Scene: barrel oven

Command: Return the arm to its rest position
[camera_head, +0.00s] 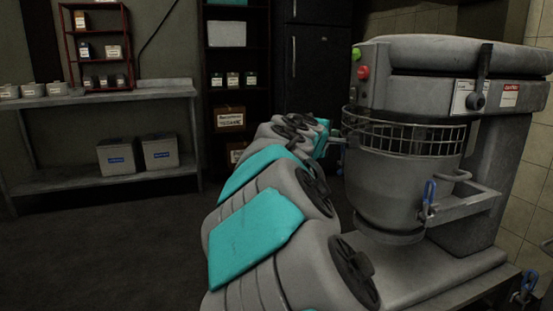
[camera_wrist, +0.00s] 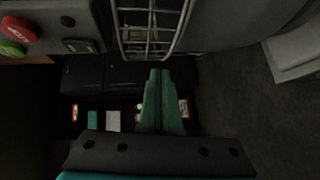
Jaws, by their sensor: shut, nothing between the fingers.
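My arm stretches forward from the bottom of the head view, grey with teal panels. My gripper (camera_head: 338,146) is at its far end, close to the left side of the mixer's wire guard (camera_head: 405,136). In the wrist view my gripper (camera_wrist: 160,76) shows as two green fingers pressed together with nothing between them. Their tips lie just below the wire guard (camera_wrist: 152,28) in that picture; whether they touch it I cannot tell.
The large grey mixer (camera_head: 440,75) with its bowl (camera_head: 395,185) stands right of my arm. A metal table (camera_head: 110,95) with two grey boxes is at the left. A dark fridge (camera_head: 315,60) and a shelf (camera_head: 238,100) stand behind. The floor (camera_head: 100,250) at left is clear.

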